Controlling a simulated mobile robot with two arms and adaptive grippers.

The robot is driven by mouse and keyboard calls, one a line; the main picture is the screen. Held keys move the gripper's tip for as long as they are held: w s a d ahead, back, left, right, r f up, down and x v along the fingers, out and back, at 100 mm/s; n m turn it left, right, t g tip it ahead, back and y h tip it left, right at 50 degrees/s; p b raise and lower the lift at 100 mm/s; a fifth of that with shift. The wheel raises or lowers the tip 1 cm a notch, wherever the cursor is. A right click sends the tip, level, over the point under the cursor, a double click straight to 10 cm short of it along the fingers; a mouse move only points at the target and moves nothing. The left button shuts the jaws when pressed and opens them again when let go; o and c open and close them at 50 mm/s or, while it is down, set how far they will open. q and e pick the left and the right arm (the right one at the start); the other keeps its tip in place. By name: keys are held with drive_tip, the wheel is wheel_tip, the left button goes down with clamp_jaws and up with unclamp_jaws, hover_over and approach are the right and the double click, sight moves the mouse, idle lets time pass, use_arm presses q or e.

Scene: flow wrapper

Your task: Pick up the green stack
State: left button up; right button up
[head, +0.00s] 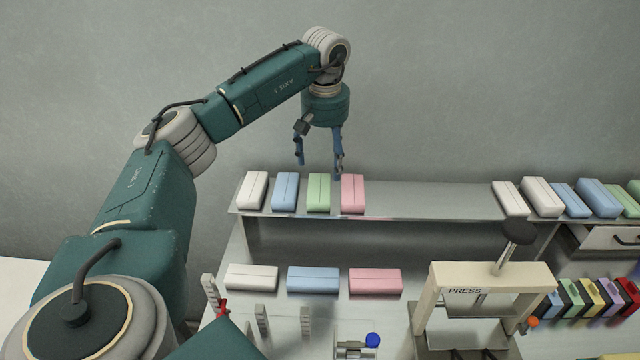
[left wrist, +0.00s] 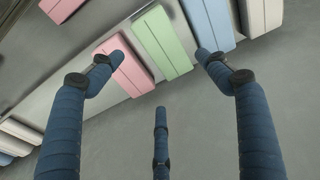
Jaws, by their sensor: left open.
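The green stack (head: 319,193) lies on the upper shelf in the head view, between a blue stack (head: 286,191) and a pink stack (head: 352,194). My left gripper (head: 319,168) hangs fingers down, above and apparently behind the green stack in the head view. It is open and empty. In the left wrist view the green stack (left wrist: 162,42) shows between the two side fingers of the left gripper (left wrist: 160,72), with the pink stack (left wrist: 124,66) by the left finger and the blue stack (left wrist: 208,22) by the right. My right gripper is not in view.
A white stack (head: 252,190) stands left of the blue one. The upper shelf (head: 430,200) is bare to the right, up to more stacks. White, blue and pink stacks (head: 375,281) lie on the lower surface. A press (head: 490,280) stands at the front right.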

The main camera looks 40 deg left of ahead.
sight(324, 187)
use_arm(q)
wheel_tip(324, 187, down, 3)
drive_tip(key=shift+a+f, duration=0.15)
drive_tip(key=shift+f, duration=0.05)
drive_tip(key=f+p, duration=0.1)
drive_tip(key=f, duration=0.1)
drive_tip(key=f+p, duration=0.1)
drive_tip(key=f, duration=0.1)
drive_tip(key=shift+w+a+f+p, duration=0.2)
drive_tip(key=shift+f+p, duration=0.15)
drive_tip(key=shift+f, duration=0.4)
drive_tip(key=shift+w, duration=0.1)
drive_tip(key=c, duration=0.6)
drive_tip(key=shift+c, duration=0.3)
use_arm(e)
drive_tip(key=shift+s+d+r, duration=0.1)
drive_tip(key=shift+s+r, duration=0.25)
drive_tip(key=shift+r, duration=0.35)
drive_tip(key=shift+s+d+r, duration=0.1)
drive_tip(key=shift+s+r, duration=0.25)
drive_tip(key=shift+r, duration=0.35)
